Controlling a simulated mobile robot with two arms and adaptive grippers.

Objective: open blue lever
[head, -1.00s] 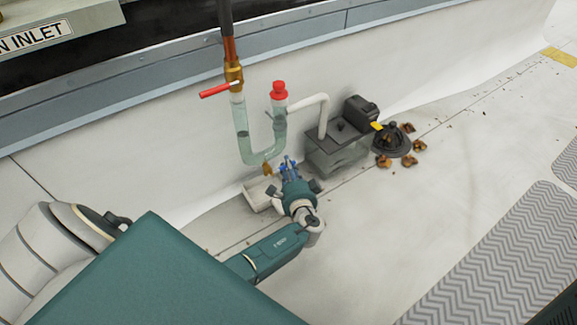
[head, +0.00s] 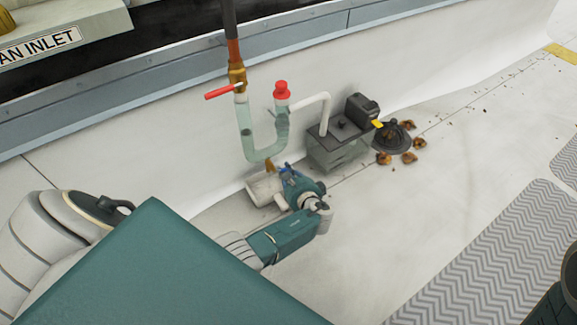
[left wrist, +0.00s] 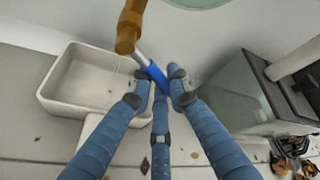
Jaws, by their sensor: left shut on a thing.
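The blue lever (left wrist: 155,73) shows in the left wrist view on a metal stem below a brass valve (left wrist: 130,27). My left gripper (left wrist: 160,86) is shut on the lever, with blue fingers on both sides of it and a third finger below. In the head view my left gripper (head: 288,178) sits low by the wall, just right of and below the small brass valve (head: 269,167) under the clear U-shaped trap (head: 262,153). The lever is mostly hidden by the fingers there.
A white basin (head: 262,188) lies left of the gripper, under the valve. A clear box with a dark lid (head: 340,133) stands to the right. A red lever (head: 222,92) is on the upper pipe. A dark drain dome (head: 393,137) with brown leaves lies beyond. The floor at right is open.

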